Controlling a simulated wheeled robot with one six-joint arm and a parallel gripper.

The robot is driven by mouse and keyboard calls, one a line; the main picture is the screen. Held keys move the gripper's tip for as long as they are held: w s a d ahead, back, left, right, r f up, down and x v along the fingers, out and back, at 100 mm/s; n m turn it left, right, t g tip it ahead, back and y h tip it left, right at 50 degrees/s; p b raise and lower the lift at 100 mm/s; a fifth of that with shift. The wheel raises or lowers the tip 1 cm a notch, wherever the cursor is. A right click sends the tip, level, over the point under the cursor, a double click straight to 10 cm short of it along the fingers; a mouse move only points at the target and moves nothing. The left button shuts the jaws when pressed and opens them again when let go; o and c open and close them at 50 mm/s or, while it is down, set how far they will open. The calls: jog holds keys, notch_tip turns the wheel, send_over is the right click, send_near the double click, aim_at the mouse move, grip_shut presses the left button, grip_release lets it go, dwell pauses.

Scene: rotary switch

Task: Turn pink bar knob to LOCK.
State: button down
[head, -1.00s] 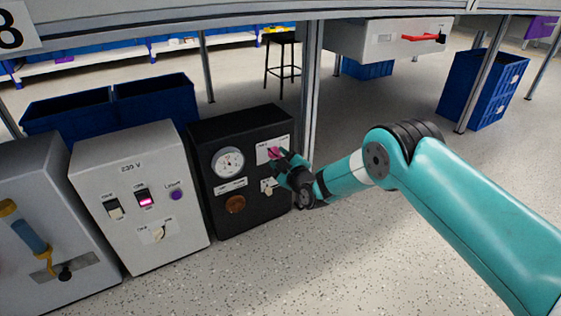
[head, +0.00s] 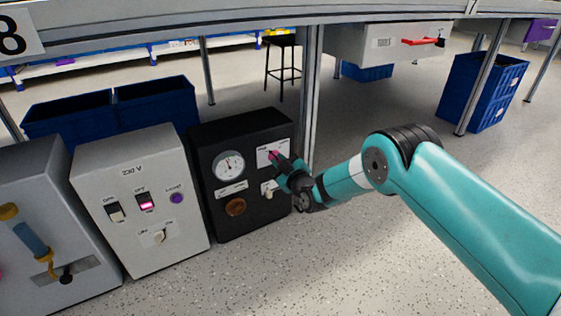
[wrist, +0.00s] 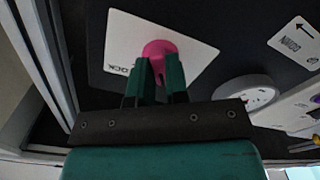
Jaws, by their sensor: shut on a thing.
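The pink bar knob (wrist: 158,50) sits on a white label plate (wrist: 120,36) on the black box (head: 215,145). In the head view a bit of the pink knob (head: 273,155) shows beside my gripper (head: 282,161). In the wrist view my gripper's two green fingers (wrist: 160,78) are shut on the knob, one on each side. Letters ending in "OCK" (wrist: 117,69) show upside down on the plate, left of the fingers. The fingers hide part of the knob and plate, so I cannot tell where the knob points.
The black box also bears a round gauge (head: 229,164), a brown round knob (head: 235,206) and a pale switch (head: 269,189) below my gripper. A grey switch box (head: 140,200) stands to the left. A metal post (head: 310,95) rises close behind the box's right side.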

jog(key=m+p, duration=0.1)
jog(key=m, duration=0.3)
jog(key=shift+m, duration=0.3)
jog(key=m, duration=0.3)
jog(key=shift+m+p, duration=0.3)
jog(key=shift+m, duration=0.1)
jog(key=m, duration=0.3)
jog(key=shift+m+p, duration=0.4)
jog(key=shift+m, duration=1.6)
jog(key=c, duration=1.1)
grip_release()
jog(key=shift+a, duration=0.1)
jog(key=shift+s, duration=0.15)
